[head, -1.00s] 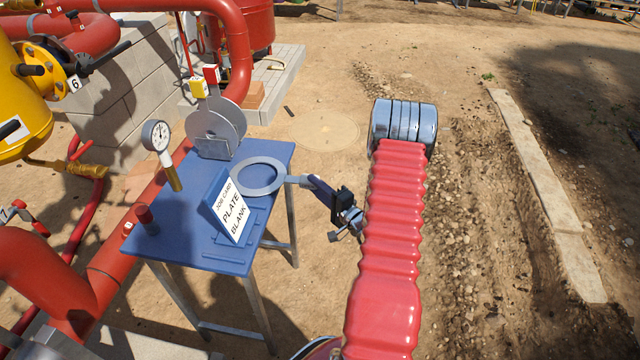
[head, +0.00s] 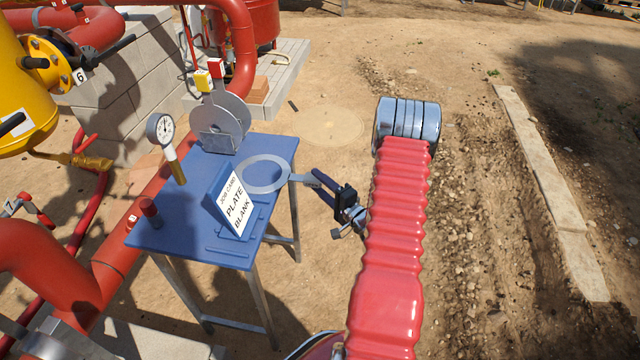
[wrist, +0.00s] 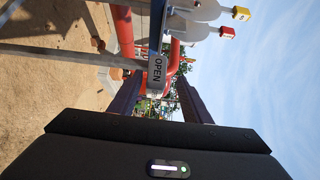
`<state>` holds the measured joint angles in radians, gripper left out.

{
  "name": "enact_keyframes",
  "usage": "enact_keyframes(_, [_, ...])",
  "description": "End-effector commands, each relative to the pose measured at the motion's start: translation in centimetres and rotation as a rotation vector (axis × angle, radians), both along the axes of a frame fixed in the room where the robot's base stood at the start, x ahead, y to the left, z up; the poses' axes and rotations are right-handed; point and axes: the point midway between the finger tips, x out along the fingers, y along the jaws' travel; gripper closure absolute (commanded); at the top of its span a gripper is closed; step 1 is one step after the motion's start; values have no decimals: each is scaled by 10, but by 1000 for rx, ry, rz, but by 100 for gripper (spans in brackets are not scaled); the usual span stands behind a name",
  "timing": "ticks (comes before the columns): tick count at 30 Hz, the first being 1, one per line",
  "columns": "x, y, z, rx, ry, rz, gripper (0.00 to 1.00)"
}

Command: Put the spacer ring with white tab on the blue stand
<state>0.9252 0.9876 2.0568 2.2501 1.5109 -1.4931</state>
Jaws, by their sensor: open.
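The grey spacer ring (head: 247,181) shows flat at the blue table's right edge, behind the job card. Its pale tab (head: 299,178) points right, toward my gripper. In the wrist view the tab (wrist: 157,72) reads "OPEN" and lies ahead of and between the fingers. My gripper (head: 317,182) is open, its fingertips close to the tab's outer end; I cannot tell whether they touch it. The blue stand (head: 216,184) carries a white card reading "JOB CARD PLATE BLANK" and stands on the table. Whether the ring rests on something is hidden by the card.
Grey discs (head: 222,115) with yellow and red tags stand upright at the table's back. The blue table (head: 185,240) has bare top at the front left. Red pipes lie left; open ground lies right.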

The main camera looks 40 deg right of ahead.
Motion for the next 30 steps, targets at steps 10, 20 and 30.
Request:
enact_keyframes(10, [0,0,0,0,0,0,38])
enact_keyframes(20, [-11,0,0,1,0,-1,38])
enact_keyframes(30, [-40,1,0,2,0,-2,38])
